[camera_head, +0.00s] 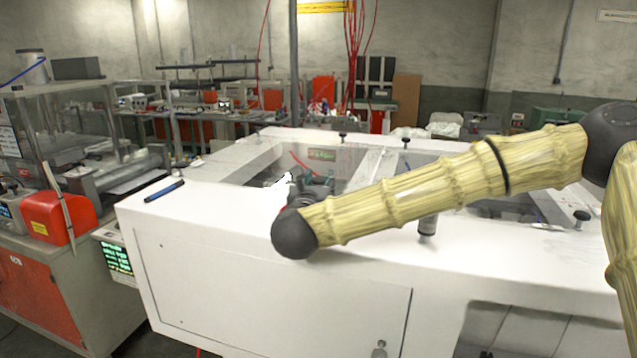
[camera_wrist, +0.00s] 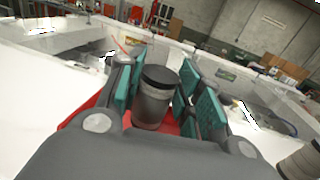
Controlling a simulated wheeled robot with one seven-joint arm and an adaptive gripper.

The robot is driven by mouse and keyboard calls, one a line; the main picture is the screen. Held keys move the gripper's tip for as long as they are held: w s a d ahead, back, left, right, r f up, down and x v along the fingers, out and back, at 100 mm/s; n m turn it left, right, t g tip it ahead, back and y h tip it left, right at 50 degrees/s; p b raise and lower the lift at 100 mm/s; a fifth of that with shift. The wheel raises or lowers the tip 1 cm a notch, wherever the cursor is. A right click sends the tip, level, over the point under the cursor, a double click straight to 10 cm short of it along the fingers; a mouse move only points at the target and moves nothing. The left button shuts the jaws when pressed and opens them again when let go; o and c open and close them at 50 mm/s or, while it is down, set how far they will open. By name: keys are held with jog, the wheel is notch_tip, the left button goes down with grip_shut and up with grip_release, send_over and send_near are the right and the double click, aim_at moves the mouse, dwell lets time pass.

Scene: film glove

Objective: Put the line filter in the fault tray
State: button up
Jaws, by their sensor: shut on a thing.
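My gripper (camera_wrist: 157,88) has its teal pads on either side of a grey cylinder with a black cap, which I take to be the line filter (camera_wrist: 153,108). It is shut on this cylinder, which stands roughly in line with the fingers. A red surface (camera_wrist: 84,112) shows under the fingers in the wrist view. I cannot tell whether it is the fault tray. No tray is clear in the head view.
A blue marker (camera_head: 164,190) lies at the left. Recessed windows and small black knobs lie beyond.

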jog(key=shift+s+f, duration=0.1)
jog(key=shift+f, duration=0.45)
jog(key=shift+f, duration=0.2)
jog(key=o, duration=1)
jog(key=shift+o, duration=0.2)
jog(key=shift+r, duration=0.1)
jog(key=shift+r, duration=0.15)
jog(key=s+a+b, duration=0.2)
jog(key=s+b, duration=0.2)
jog(key=s, duration=0.7)
jog(key=shift+s+b, duration=0.35)
jog(key=shift+s, duration=0.05)
jog(key=shift+a, duration=0.1)
